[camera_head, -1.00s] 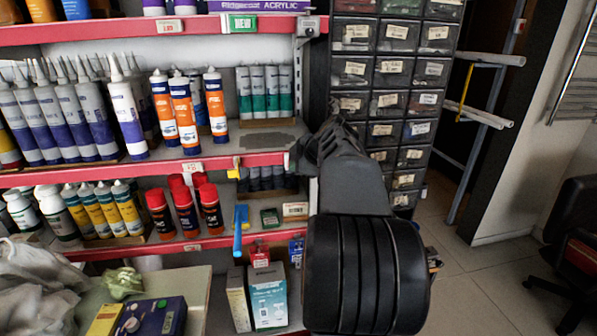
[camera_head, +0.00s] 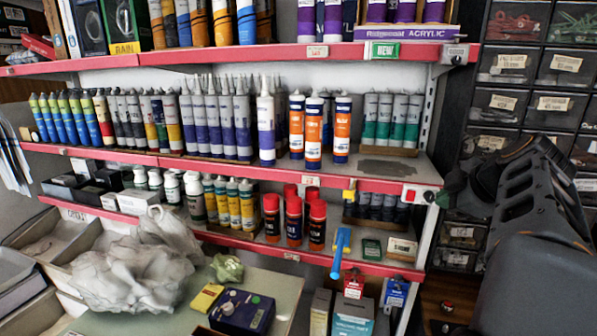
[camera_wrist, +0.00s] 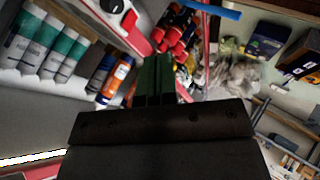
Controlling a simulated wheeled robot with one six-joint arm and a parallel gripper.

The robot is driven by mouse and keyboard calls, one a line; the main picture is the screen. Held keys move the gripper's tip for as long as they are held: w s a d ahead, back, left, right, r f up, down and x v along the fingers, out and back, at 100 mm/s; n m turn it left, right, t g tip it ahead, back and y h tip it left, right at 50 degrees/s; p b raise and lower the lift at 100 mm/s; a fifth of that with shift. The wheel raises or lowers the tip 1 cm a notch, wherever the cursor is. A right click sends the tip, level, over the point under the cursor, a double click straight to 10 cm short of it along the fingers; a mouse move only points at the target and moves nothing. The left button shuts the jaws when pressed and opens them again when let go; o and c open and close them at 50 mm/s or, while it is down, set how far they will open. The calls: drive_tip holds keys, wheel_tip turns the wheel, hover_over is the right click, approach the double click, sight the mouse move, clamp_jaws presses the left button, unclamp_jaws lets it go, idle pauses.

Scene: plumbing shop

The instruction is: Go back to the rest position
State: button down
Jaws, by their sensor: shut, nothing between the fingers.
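My gripper (camera_head: 462,190) is in the right of the head camera view, in front of the right end of the shelves and the dark drawer cabinet. In the wrist view its two fingers (camera_wrist: 153,78) are together, with nothing between them. My dark arm runs from the gripper to the lower right edge of the head camera view and hides part of the cabinet.
Red-edged shelves (camera_head: 385,185) hold white-purple tubes (camera_head: 266,128), orange-white tubes (camera_head: 313,130) and red-capped cans (camera_head: 293,220). A drawer cabinet (camera_head: 530,67) stands at right. A blue tool (camera_head: 339,250) hangs from the lower shelf. A crumpled plastic bag (camera_head: 130,272) lies at lower left.

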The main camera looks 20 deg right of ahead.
drive_tip(key=s+a+f+m+g+p, duration=0.2)
drive_tip(key=a+f+m+g+p, duration=0.15)
drive_tip(key=f+m, duration=0.85)
drive_tip(key=s+a+g+p, duration=0.2)
drive_tip(key=a+p, duration=0.6)
drive_tip(key=a, duration=1.4)
drive_tip(key=shift+s+a+n, duration=0.2)
drive_tip(key=shift+s+n, duration=0.2)
drive_tip(key=shift+s, duration=0.8)
